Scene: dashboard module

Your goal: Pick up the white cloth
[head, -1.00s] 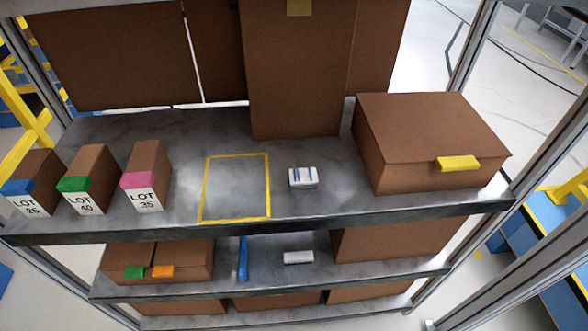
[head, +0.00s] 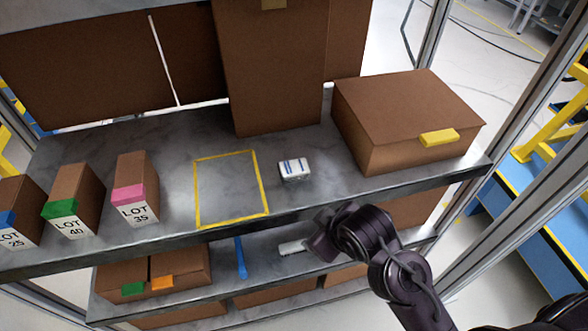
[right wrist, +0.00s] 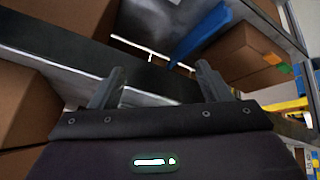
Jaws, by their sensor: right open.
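A small white folded item with blue stripes (head: 294,169) lies on the top shelf, right of the yellow taped rectangle. A plain white item (head: 291,247) lies on the shelf below, partly hidden by my right arm. I cannot tell for certain which is the white cloth. My right gripper (right wrist: 160,70) is open with nothing held between its fingers. In the head view my right arm reaches in from the lower right, its hand beside the lower white item; its fingertips cannot be made out there. My left gripper is out of view.
The top shelf (head: 330,205) overhangs the lower one. A blue bar (head: 240,258) lies on the lower shelf and shows in the right wrist view (right wrist: 200,32). Lot boxes (head: 135,190) stand at left and a large brown box (head: 410,115) at right. The yellow rectangle (head: 230,188) is empty.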

